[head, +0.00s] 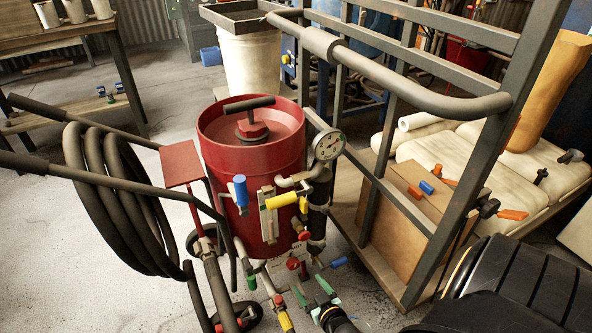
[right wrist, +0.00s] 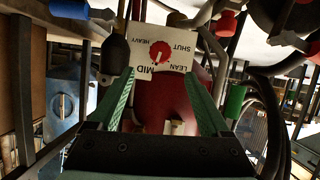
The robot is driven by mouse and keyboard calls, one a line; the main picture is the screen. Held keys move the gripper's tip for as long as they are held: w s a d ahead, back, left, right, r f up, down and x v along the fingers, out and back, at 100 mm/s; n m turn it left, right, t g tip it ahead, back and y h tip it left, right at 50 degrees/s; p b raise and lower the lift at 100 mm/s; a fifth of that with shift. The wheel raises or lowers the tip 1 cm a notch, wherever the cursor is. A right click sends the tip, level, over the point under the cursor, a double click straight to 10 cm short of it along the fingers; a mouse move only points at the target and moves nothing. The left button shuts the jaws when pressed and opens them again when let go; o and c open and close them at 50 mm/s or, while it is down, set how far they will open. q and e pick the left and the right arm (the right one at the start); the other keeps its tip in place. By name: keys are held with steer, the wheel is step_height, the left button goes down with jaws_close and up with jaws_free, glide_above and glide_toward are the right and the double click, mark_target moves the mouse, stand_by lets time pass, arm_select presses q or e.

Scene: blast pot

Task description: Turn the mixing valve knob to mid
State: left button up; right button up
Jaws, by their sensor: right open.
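The mixing valve knob (right wrist: 160,52) is a small red knob on a white plate (right wrist: 193,22) in the right wrist view. The plate reads SHUT, LEAN, MID and HEAVY, upside down there. I cannot tell clearly which word the knob points at. In the head view the red knob (head: 293,264) sits low on the front of the red blast pot (head: 252,165). My right gripper (head: 312,289) is open, its green fingers just short of the plate. The fingers (right wrist: 159,80) stand apart on either side of the knob's line, not touching it. My left gripper is out of view.
Valves with blue, yellow and red handles (head: 285,200) crowd around the knob. A pressure gauge (head: 329,145) sits above. A coiled black hose (head: 100,180) hangs at left. A metal frame (head: 372,205) and a wooden board (head: 400,215) stand at right.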

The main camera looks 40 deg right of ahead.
mark_target(295, 266)
steer(key=b+x, duration=0.6)
steer(key=x, duration=0.4)
steer(key=shift+s+f, duration=0.1)
steer(key=shift+f, duration=0.1)
steer(key=shift+b+x, duration=0.45)
steer(key=shift+x, duration=0.35)
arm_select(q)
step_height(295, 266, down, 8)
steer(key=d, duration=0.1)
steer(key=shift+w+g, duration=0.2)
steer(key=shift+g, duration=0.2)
arm_select(e)
steer(key=shift+r, duration=0.15)
steer(key=shift+c, duration=0.4)
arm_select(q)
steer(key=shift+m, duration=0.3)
arm_select(e)
jaws_close()
